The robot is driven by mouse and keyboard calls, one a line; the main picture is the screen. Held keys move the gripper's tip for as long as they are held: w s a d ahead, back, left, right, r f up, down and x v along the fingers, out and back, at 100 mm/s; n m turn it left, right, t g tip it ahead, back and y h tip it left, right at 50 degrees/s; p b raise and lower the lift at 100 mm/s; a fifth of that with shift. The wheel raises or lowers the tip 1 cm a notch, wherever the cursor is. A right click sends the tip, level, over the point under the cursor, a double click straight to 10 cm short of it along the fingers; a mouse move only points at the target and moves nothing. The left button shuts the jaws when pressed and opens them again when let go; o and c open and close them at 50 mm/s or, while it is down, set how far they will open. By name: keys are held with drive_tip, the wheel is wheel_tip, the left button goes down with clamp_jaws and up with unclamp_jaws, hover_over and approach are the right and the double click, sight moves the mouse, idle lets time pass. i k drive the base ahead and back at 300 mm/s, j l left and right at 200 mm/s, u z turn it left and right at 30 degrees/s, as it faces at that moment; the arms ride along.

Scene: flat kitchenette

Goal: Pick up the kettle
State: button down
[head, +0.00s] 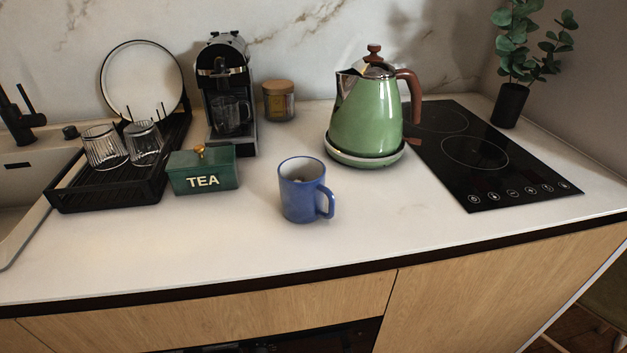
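The green kettle (364,122) stands upright on its round base (364,160) on the white counter, right of the middle in the head view. Its brown handle is on its right side and its metal spout points left. A brown knob tops its lid. My gripper is not in the head view.
A blue mug (301,190) stands in front and left of the kettle. The black cooktop (476,150) lies right of it. A green tea box (203,171), coffee machine (225,90), jar (279,101) and dish rack (112,186) stand left. The front counter is clear.

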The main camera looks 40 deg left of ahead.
sight(366, 119)
drive_tip(key=i+l, duration=0.2)
drive_tip(key=i, duration=0.35)
drive_tip(key=i+l+u, duration=0.1)
drive_tip(key=i, duration=0.4)
drive_tip(key=l, duration=0.15)
